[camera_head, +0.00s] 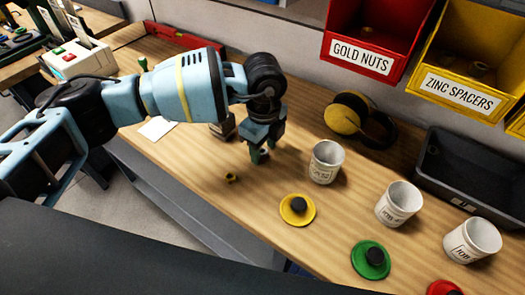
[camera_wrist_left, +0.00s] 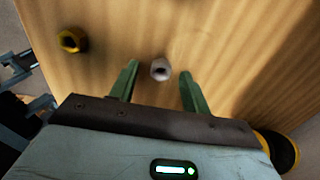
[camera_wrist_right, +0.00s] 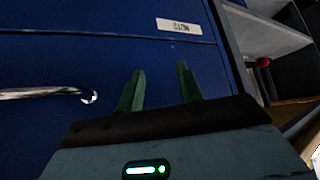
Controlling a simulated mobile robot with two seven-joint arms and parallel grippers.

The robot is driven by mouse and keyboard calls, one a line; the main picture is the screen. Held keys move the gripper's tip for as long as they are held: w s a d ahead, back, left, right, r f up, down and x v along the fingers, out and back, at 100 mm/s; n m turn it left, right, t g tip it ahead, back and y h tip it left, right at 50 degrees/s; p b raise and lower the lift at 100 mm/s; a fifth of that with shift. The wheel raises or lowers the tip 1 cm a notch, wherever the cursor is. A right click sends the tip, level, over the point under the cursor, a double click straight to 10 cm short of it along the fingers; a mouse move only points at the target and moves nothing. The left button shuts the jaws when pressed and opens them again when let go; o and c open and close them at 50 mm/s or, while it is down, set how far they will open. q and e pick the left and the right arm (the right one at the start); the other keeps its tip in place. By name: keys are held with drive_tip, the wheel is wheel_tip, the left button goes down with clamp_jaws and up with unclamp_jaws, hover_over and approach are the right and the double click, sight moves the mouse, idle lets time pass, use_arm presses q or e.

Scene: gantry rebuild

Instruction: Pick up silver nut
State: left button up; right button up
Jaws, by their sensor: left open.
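The silver nut (camera_wrist_left: 160,70) lies on the wooden bench, seen in the left wrist view. My left gripper (camera_wrist_left: 159,76) is open, pointing down, with one green finger to each side of the nut in that view. Gaps show between the nut and both fingers. In the head view my left gripper (camera_head: 261,155) is over the bench, left of the nearest white mug, and the silver nut cannot be made out there. My right gripper (camera_wrist_right: 159,80) is open and empty, facing a blue drawer front; it is outside the head view.
A gold nut (camera_head: 232,178) lies near the left gripper, also in the left wrist view (camera_wrist_left: 73,40). White mugs (camera_head: 326,161), a yellow lid (camera_head: 284,212), a green lid (camera_head: 358,262), headphones (camera_head: 343,119) and a dark tray (camera_head: 430,180) stand around. Labelled bins (camera_head: 361,62) hang above.

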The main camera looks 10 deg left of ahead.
sight(264, 152)
use_arm(q)
clamp_jaws()
wheel_tip(264, 152, up, 10)
idle(0.8)
